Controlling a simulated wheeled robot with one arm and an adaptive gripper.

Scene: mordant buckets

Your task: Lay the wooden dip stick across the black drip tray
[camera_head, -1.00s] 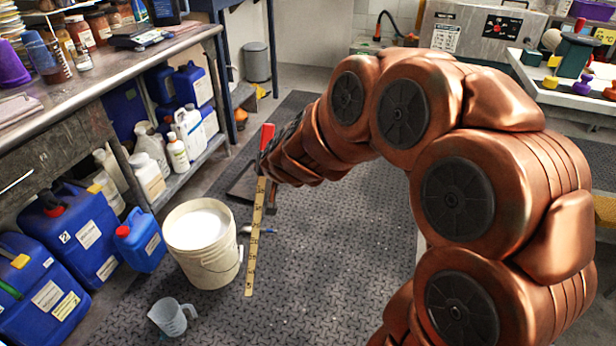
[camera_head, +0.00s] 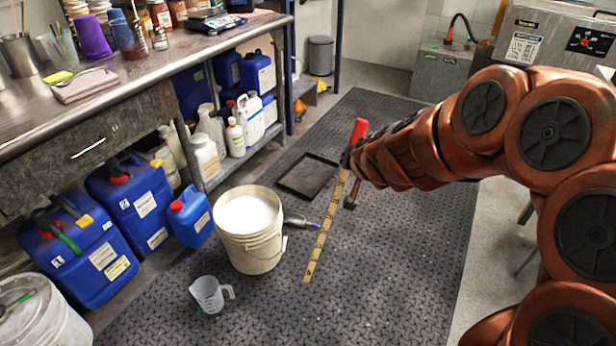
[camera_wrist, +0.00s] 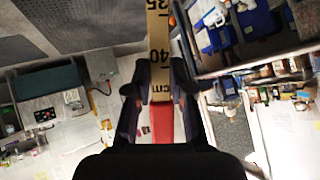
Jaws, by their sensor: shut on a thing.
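The wooden dip stick (camera_head: 327,233) is a long flat yellowish rule with dark marks and a red handle end (camera_head: 357,131). My gripper (camera_head: 352,163) is shut on it near the red end, and the stick hangs down at a slant. In the wrist view the stick (camera_wrist: 158,45) runs up between the fingers of my gripper (camera_wrist: 158,95), with numbers 35 and 40 showing. The black drip tray (camera_head: 308,175) lies empty on the dark floor mat, to the left of my gripper and behind the white bucket. The stick is apart from the tray in the picture.
A white bucket (camera_head: 249,230) of pale liquid stands on the mat (camera_head: 400,260). A clear measuring jug (camera_head: 209,294) is in front of it. A bottle-like object (camera_head: 299,221) lies beside the bucket. Blue canisters (camera_head: 135,210) and a bench (camera_head: 120,75) line the left.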

